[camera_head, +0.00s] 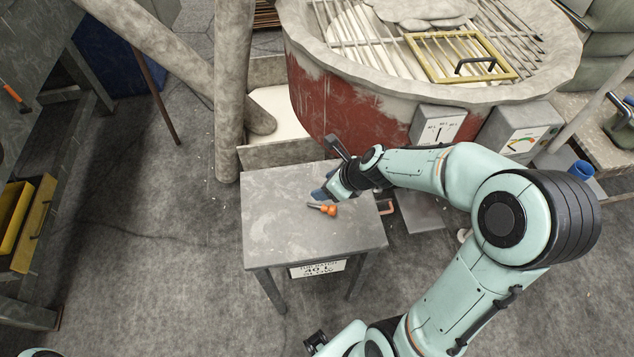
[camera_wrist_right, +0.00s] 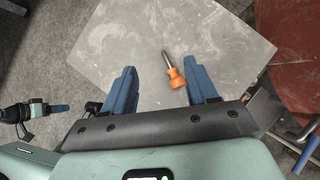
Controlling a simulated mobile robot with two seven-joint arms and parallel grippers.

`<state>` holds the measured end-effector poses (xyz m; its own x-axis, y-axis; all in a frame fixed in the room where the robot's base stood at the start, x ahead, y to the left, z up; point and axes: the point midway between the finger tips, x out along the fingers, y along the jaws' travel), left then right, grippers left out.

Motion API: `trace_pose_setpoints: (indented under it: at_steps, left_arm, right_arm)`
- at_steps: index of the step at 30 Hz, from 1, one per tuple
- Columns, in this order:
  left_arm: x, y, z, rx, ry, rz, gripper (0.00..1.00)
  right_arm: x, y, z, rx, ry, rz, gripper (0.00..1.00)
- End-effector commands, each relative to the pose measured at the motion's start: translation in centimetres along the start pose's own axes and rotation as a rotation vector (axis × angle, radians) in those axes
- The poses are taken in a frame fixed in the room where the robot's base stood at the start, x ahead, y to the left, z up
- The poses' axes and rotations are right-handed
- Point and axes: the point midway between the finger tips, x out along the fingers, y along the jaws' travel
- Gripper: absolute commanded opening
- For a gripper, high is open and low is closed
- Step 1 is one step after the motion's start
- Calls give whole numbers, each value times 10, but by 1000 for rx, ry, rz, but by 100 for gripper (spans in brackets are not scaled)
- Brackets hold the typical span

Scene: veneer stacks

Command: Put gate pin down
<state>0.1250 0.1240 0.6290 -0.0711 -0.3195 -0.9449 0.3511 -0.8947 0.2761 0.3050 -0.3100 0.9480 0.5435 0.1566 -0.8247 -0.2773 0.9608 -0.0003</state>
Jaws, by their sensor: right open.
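The gate pin (camera_head: 325,209), with an orange handle and a grey metal shaft, lies on the grey table (camera_head: 280,235). In the right wrist view, the pin (camera_wrist_right: 175,76) lies on the tabletop between the lines of my two blue fingers, closer to the right-hand one. My right gripper (camera_wrist_right: 162,68) is open and holds nothing. In the head view, my right gripper (camera_head: 322,193) is just behind the pin, partly hidden by its own wrist. My left gripper (camera_wrist_right: 58,108) shows small at the left of the right wrist view, away from the table; its finger gap is unclear.
A large red-sided vat (camera_head: 340,110) with a grate stands behind the table. A yellow-framed hatch (camera_head: 500,75) with a black handle lies on the grate. Gauge boxes (camera_head: 520,132) stand at the right. The tabletop left of the pin is clear.

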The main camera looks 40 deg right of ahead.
Motion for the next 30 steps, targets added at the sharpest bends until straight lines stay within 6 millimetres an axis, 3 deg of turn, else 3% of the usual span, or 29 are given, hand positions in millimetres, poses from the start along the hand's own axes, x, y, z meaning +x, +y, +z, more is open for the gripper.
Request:
trace_pose_setpoints:
  at_steps: [3,7,30]
  left_arm:
    - [-10,5,-5,2,7,2,43]
    - [-12,6,-6,3,9,3,43]
    - [-11,6,-6,3,8,3,43]
  right_arm:
    - [-18,-1,2,1,-3,-2,58]
    - [-24,0,0,0,0,0,58]
    - [-25,0,-1,0,1,1,58]
